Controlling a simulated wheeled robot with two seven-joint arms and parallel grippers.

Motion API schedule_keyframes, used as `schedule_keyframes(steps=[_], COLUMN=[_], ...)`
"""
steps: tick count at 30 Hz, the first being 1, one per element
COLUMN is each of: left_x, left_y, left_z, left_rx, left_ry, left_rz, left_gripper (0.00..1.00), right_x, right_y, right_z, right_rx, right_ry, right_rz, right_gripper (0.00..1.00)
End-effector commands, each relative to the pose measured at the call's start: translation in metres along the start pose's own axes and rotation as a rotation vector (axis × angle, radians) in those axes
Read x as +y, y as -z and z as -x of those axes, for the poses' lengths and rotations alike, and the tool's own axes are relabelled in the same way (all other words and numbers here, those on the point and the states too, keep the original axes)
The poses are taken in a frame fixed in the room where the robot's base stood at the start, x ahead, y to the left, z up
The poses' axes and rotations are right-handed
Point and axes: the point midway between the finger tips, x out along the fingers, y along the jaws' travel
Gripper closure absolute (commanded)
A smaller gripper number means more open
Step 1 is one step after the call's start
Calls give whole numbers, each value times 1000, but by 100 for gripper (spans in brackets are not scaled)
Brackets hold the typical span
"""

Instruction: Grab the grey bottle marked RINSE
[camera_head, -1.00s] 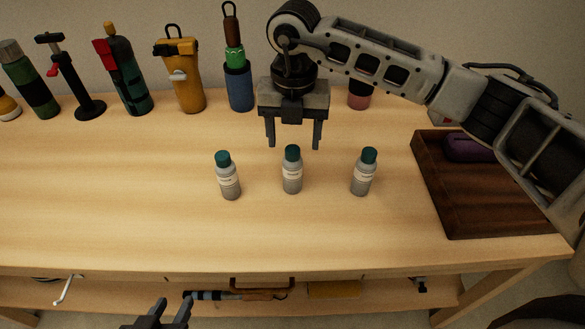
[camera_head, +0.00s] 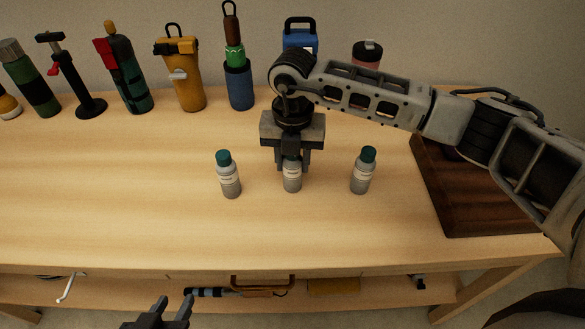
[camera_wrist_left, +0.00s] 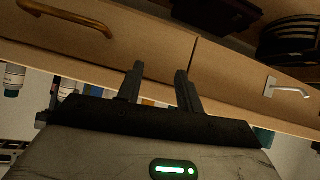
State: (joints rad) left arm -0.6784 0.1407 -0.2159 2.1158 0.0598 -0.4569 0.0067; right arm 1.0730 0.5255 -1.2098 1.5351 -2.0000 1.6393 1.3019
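Three grey bottles with teal caps and white labels stand upright in a row: a left bottle (camera_head: 229,180), a middle bottle (camera_head: 292,180) and a right bottle (camera_head: 363,174). The label print is too small to read, so I cannot tell which says RINSE. My right gripper (camera_head: 293,168) points down over the middle bottle, with its fingers close against both sides of the upper part. The gripper hides that bottle's cap. My left gripper (camera_head: 174,301) is open and empty, low in front of the table; its spread fingers also show in the left wrist view (camera_wrist_left: 160,70).
A brown wooden tray (camera_head: 465,215) stands at the right, partly behind my right arm. Flasks and tools, including a yellow container (camera_head: 188,85) and a blue-based bottle (camera_head: 239,85), line the back edge. The table's left front is clear.

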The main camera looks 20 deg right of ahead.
Motion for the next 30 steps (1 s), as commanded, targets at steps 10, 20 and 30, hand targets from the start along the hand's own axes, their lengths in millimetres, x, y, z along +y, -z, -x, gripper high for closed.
schedule_keyframes(steps=[10, 20, 30], left_x=[0, 0, 1], left_y=[2, 2, -1], left_z=[0, -2, -4], left_rx=[5, 16, 17], left_ry=[-1, -5, -9], left_rz=[-2, 4, 11], left_gripper=[64, 64, 64], right_x=[0, 0, -8], right_y=[0, 0, 74], right_z=[2, 34, 101], right_rx=[-1, -5, -4], right_ry=[-1, -3, -2], right_rz=[0, 0, 8], right_gripper=[89, 89, 89])
